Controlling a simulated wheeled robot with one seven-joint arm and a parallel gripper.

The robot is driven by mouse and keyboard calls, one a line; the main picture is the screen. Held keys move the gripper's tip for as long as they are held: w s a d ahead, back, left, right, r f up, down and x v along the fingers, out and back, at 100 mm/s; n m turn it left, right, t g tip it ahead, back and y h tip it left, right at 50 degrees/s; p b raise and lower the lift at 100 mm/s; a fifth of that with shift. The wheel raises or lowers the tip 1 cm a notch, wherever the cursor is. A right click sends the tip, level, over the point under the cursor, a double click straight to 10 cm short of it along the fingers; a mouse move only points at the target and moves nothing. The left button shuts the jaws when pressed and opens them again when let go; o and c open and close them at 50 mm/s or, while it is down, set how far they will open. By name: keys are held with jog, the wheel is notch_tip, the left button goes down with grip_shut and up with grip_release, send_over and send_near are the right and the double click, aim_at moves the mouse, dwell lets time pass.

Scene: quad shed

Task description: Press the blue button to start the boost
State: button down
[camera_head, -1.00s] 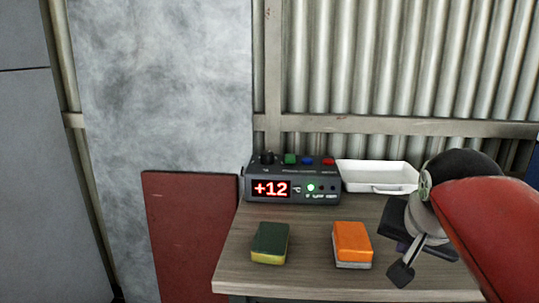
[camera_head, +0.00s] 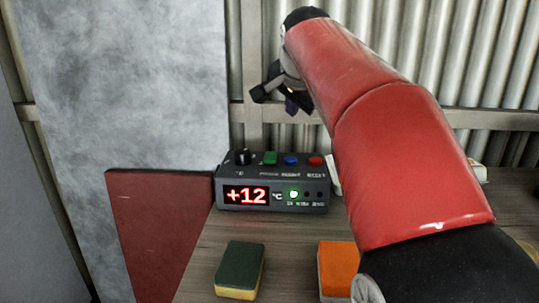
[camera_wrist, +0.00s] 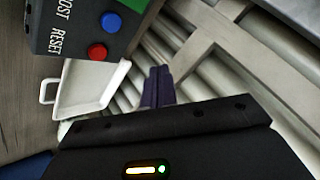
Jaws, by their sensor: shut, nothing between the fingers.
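The grey control box (camera_head: 272,192) stands on the table with its display reading +12 °C. The blue button (camera_head: 291,160) is on its top, between a green button (camera_head: 270,158) and a red button (camera_head: 315,161). In the wrist view the blue button (camera_wrist: 111,22) is at the upper left, beside lettering ending in "OST"; the red button (camera_wrist: 97,52) is beside "RESET". My gripper (camera_head: 293,106) is above the box in the head view, clear of the buttons. Its dark fingers (camera_wrist: 157,86) are together and empty in the wrist view.
A black knob (camera_head: 242,157) is left of the green button. A green-yellow sponge (camera_head: 241,268) and an orange block (camera_head: 337,267) lie in front. A white tray (camera_wrist: 92,88) is right of the box, mostly behind my arm in the head view. A corrugated wall (camera_head: 500,65) rises behind.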

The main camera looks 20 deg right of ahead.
aim_at(291, 161)
jog(key=shift+f, duration=0.1)
dwell(0.3)
jog(key=shift+f+b, duration=2.2)
jog(key=shift+f, duration=2.05)
jog(key=shift+f+b, duration=0.35)
jog(key=shift+f, duration=0.1)
jog(key=shift+f+b, duration=0.35)
jog(key=shift+f, duration=0.1)
jog(key=shift+r+p, duration=0.8)
jog(key=shift+r, duration=0.1)
